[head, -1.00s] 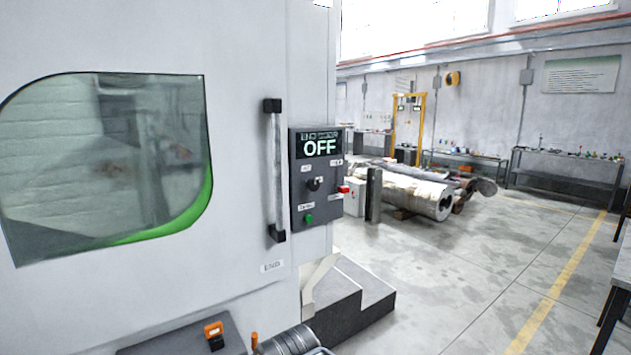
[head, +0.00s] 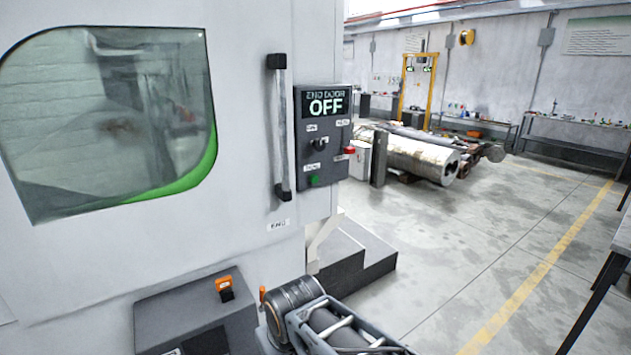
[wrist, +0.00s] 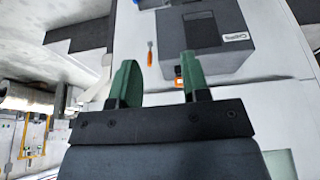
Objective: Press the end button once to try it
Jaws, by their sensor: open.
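A dark control panel (head: 327,170) is fixed to the right edge of the white machine in the head view. Its display (head: 326,103) reads "END DOOR" and "OFF". Below the display are a black knob (head: 318,144), a red button (head: 349,150) at the right and a green button (head: 314,181) at the lower left. Their small labels are too blurred to read. My gripper (wrist: 162,80) shows in the wrist view with two green fingers apart and nothing between them. The panel is not in the wrist view, and the fingers are not visible in the head view.
A vertical door handle (head: 280,130) stands left of the panel. A grey box (head: 195,315) with an orange-topped part juts out below; it also shows in the wrist view (wrist: 200,35). Open floor (head: 480,240) lies to the right.

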